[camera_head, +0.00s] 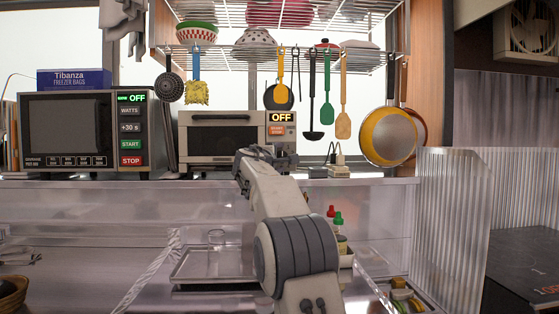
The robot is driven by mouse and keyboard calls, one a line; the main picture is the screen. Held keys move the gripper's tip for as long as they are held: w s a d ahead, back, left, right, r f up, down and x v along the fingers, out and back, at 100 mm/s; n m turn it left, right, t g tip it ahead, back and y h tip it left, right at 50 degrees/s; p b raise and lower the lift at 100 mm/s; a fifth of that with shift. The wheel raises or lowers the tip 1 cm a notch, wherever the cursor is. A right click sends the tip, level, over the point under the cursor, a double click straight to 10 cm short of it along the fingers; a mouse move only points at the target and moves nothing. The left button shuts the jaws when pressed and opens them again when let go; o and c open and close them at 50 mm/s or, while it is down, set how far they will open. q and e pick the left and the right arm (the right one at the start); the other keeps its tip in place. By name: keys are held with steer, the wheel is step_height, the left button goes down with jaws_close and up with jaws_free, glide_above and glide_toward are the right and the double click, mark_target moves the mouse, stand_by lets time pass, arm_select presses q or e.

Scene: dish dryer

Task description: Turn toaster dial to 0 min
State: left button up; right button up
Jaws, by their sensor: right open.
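The toaster oven (213,140) stands on the back ledge in the middle of the head view, with a dark window and a handle across its door. Its panel at the right has a lit display (281,117) reading OFF and an orange button (277,130) below it. No dial can be made out; my arm covers the lower part of the panel. My right gripper (257,153) is open and in front of the toaster's lower right front. Whether it touches the toaster cannot be told. My left gripper is not in view.
A microwave (87,133) with a freezer bag box (74,79) on top stands left of the toaster. Utensils and a yellow pan (388,136) hang from the rack above. A metal tray (214,266) and sauce bottles (338,229) sit below the ledge (90,183).

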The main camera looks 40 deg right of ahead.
steer(key=b+v, duration=0.2)
steer(key=v, duration=0.7)
steer(key=shift+a+b, duration=0.3)
steer(key=shift+s, duration=0.1)
